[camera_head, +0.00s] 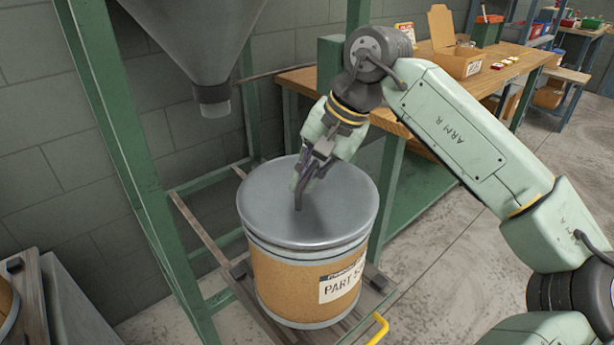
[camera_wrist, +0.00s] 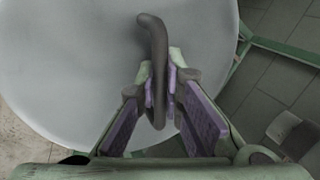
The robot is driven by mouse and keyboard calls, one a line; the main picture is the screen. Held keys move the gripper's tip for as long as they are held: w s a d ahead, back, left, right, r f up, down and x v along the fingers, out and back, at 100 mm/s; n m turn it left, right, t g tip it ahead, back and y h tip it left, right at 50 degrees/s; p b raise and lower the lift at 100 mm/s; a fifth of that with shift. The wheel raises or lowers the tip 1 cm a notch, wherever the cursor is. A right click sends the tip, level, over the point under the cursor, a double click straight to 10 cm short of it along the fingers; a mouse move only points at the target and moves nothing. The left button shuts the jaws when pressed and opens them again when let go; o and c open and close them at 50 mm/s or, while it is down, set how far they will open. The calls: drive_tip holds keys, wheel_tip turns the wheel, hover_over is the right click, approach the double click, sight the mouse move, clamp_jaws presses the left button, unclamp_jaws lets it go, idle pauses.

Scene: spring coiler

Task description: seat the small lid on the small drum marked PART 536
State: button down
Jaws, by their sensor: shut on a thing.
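The small drum (camera_head: 290,285) is tan with grey metal bands. Its white label (camera_head: 340,285) reads "PART 5", with the rest cut off by the curve. The grey round lid (camera_head: 265,205) lies over the drum's mouth and looks about level. A dark line runs under its rim; I cannot tell whether it is fully down. My gripper (camera_head: 307,180) is above the lid, shut on its dark upright handle. In the wrist view the handle (camera_wrist: 153,35) stands between the two purple-padded fingers (camera_wrist: 162,95), with the lid (camera_wrist: 65,60) behind.
The drum stands on a slatted wooden platform (camera_head: 235,290) inside a green frame (camera_head: 130,160). A grey hopper spout (camera_head: 212,98) hangs above, to the left. A yellow handle (camera_head: 379,328) sticks out in front. A wooden bench (camera_head: 410,120) with an open carton (camera_head: 458,62) stands behind my arm.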

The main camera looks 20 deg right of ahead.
drive_tip(key=c, duration=1.6)
unclamp_jaws()
drive_tip(key=shift+c, duration=0.2)
drive_tip(key=shift+o, duration=0.5)
drive_tip(key=o, duration=0.5)
drive_tip(key=shift+c, duration=0.2)
drive_tip(key=shift+r, duration=0.15)
wheel_tip(320, 180, up, 12)
drive_tip(key=p, duration=0.8)
